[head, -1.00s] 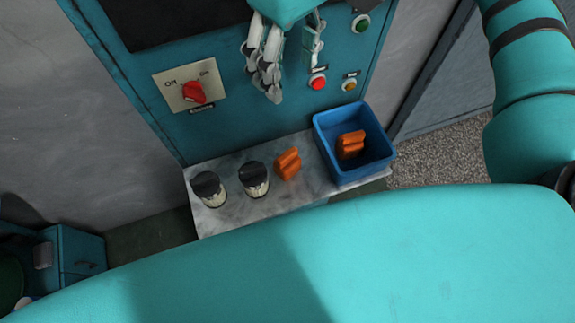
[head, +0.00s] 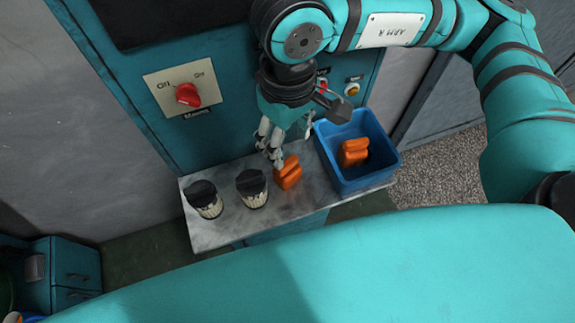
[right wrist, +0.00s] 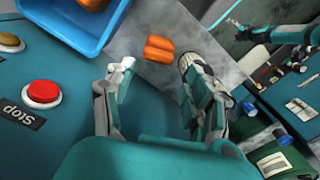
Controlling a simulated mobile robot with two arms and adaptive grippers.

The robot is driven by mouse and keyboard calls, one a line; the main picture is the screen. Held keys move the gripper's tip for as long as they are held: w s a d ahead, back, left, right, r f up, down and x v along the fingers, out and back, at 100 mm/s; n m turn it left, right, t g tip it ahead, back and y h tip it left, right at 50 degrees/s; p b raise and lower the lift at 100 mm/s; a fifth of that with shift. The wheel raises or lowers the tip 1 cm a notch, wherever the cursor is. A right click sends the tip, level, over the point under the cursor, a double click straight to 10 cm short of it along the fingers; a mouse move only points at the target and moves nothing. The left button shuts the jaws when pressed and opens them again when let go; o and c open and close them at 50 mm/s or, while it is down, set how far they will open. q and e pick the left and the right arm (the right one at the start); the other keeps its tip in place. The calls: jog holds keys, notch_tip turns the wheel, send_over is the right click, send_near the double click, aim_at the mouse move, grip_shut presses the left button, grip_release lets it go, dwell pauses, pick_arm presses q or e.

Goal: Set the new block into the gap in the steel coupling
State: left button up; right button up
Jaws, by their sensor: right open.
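An orange block (head: 288,172) lies on the grey shelf, left of a blue bin (head: 325,160). Another orange block (head: 354,152) sits inside the bin; I cannot tell which block is the new one. My right gripper (head: 290,148) is open just above and behind the shelf block. In the right wrist view, the shelf block (right wrist: 159,49) shows beyond and between the open fingers (right wrist: 157,70), apart from them. A teal arm at the upper right of that view seems to be my left one; its gripper (right wrist: 237,32) is too small to read. I cannot make out the steel coupling.
Two dark-topped containers, one left (head: 204,199) and one nearer the block (head: 252,188), stand on the shelf (head: 222,232). A teal cabinet behind carries a red rotary switch (head: 188,95). A red stop button (right wrist: 41,93) is near my right gripper.

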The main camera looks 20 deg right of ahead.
aim_at(287, 162)
jog(key=shift+f, duration=0.8)
jog(key=f+p, duration=0.1)
jog(key=f, duration=0.1)
jog(key=f+p, duration=0.2)
jog(key=shift+w+f, duration=0.2)
jog(key=shift+f, duration=0.5)
grip_shut()
